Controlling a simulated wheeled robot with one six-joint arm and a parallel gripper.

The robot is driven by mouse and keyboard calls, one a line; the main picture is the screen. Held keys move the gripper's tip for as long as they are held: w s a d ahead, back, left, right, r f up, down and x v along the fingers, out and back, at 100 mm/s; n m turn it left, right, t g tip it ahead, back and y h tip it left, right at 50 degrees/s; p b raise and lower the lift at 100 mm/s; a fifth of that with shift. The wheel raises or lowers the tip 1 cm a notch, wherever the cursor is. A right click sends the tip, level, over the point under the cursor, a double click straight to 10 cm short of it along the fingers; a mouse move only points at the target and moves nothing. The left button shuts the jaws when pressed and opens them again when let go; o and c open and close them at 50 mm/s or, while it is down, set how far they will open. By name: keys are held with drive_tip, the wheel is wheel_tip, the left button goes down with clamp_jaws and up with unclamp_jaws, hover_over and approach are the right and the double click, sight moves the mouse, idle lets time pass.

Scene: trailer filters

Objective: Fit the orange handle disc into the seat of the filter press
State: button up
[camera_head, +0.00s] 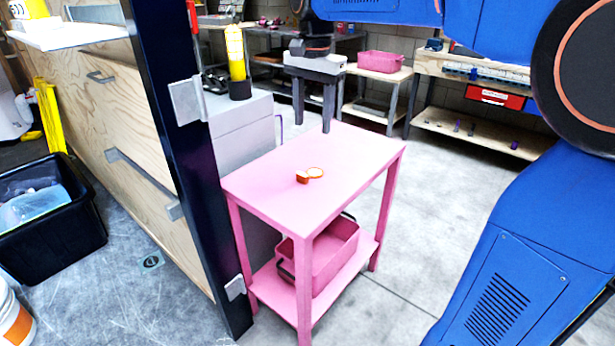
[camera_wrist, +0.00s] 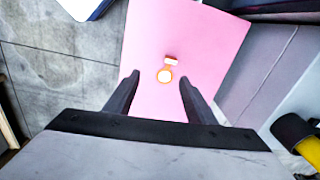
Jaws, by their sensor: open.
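In the wrist view the disc appears between the fingertips of my gripper (camera_wrist: 159,76), on the table below. I cannot make out the filter press or its seat.
A pink bin (camera_head: 335,255) sits on the table's lower shelf. A dark post (camera_head: 185,170) and plywood wall stand at left. A grey cabinet (camera_head: 240,135) beside the table carries a yellow and black cylinder (camera_head: 237,60). The floor right of the table is clear.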

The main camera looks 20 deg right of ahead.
sight(302, 174)
drive_tip(key=w+a+m, duration=0.1)
drive_tip(key=w+a, duration=0.1)
drive_tip(key=w, duration=0.2)
drive_tip(key=shift+g, duration=0.3)
drive_tip(key=f, duration=1.7)
drive_tip(key=shift+s, duration=0.2)
drive_tip(key=shift+r, duration=0.1)
drive_tip(key=c, duration=1.2)
